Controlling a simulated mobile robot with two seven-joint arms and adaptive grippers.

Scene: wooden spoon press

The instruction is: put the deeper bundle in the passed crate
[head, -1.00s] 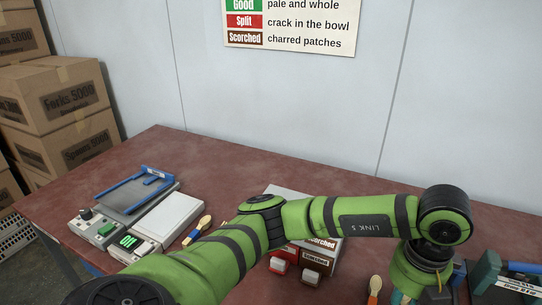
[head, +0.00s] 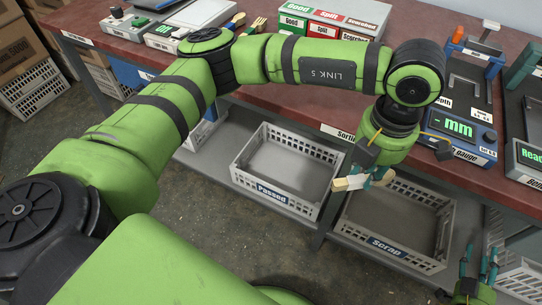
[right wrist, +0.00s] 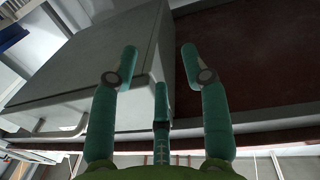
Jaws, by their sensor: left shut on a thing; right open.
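My left gripper (head: 366,178) is shut on a small pale wooden bundle (head: 341,184) with a white band. It holds the bundle above the crates, near the gap between them. The gripper's fingers cover part of the bundle. The passed crate (head: 272,191), a light grey plastic crate with a blue "Passed" label, sits on the low shelf under the table, left of the bundle in the head view. Its visible floor is bare. My right gripper (head: 484,268) is open and empty at the lower right. Its spread fingers also show in the right wrist view (right wrist: 158,62).
The scrap crate (head: 388,244) stands right of the passed crate and looks empty. The red-brown table edge (head: 300,117) runs above both. The bench holds a three-part sorting box (head: 330,28), a gauge (head: 462,130) and other devices. A grey box-like body (right wrist: 85,75) is near my right fingers.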

